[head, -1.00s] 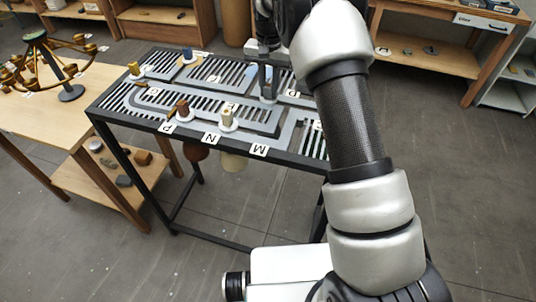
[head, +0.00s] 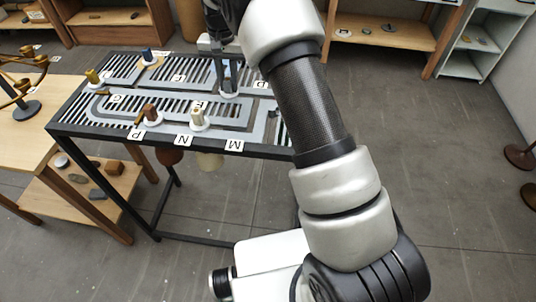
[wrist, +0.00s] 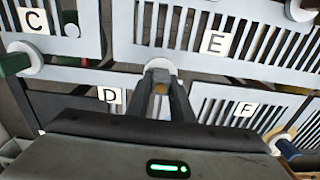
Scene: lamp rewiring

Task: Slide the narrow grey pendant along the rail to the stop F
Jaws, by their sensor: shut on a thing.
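My gripper (head: 229,86) points down at the slotted grey rail table, shut on a tan-tipped peg (wrist: 160,88). A white disc (wrist: 158,66) shows at the peg, in a slot between the plates. I take this as the top of the narrow grey pendant; its body below is hidden. In the wrist view, the stop label F (wrist: 245,109) is right of my gripper and label D (wrist: 110,96) is left. In the head view, a label that seems to be F (head: 178,77) lies left of my gripper.
Other pegs stand in the rail: yellow (head: 93,76), blue (head: 147,54), brown (head: 151,113) and cream (head: 197,116). A brown pendant (head: 169,156) and a cream one (head: 210,161) hang below. A wooden table (head: 20,130) is at left. Shelves stand behind.

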